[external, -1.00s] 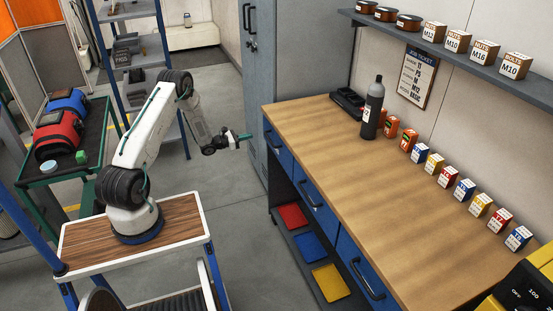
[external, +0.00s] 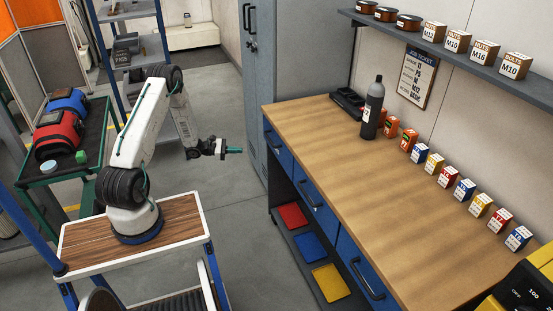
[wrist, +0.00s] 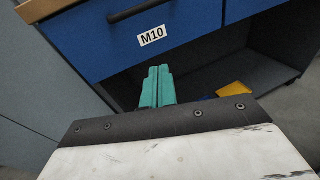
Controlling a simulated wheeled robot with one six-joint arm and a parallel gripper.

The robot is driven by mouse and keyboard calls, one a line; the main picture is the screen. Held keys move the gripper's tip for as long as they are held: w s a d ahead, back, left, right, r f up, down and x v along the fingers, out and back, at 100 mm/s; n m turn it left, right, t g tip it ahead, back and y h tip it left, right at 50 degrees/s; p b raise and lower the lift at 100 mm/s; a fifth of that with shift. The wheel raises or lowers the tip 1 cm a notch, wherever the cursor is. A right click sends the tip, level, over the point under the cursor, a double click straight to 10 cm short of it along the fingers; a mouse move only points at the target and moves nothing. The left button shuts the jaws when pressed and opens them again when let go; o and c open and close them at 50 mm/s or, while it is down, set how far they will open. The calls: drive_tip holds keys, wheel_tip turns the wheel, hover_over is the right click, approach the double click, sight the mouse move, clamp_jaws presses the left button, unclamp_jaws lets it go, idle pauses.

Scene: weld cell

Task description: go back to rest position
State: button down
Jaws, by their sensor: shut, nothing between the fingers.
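My gripper (external: 233,150) has green fingers and is shut with nothing between them. In the external view it hangs in the open aisle left of the workbench (external: 390,220), apart from the bench's blue drawers. My white and black arm is bent at the elbow, with the forearm sloping down to the right. In the wrist view the shut green fingers (wrist: 157,86) point toward a blue drawer (wrist: 130,35) labelled M10, with the bench's lower shelf beneath it.
A grey cabinet (external: 258,85) stands behind the bench. A bottle (external: 372,110) and several small boxes line the bench's back. Red, blue and yellow trays (external: 330,283) lie on the lower shelf. The aisle floor is clear.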

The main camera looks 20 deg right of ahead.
drive_tip(key=s+a+r+m+t+y, duration=0.2)
drive_tip(key=s+a+r+m+y, duration=0.2)
drive_tip(key=a+r, duration=0.6)
drive_tip(key=s+a+r+m+t+y, duration=0.2)
drive_tip(key=s+a+r+m+y, duration=0.3)
drive_tip(key=a, duration=1.6)
drive_tip(key=s+a+r+m+t+y, duration=0.2)
drive_tip(key=s+a+r+m+y, duration=0.3)
drive_tip(key=s+a+r, duration=0.4)
drive_tip(key=shift+s+a+r+y, duration=0.35)
drive_tip(key=shift+a+r+y, duration=0.55)
drive_tip(key=shift+a+r, duration=2.8)
drive_tip(key=shift+d+r, duration=0.5)
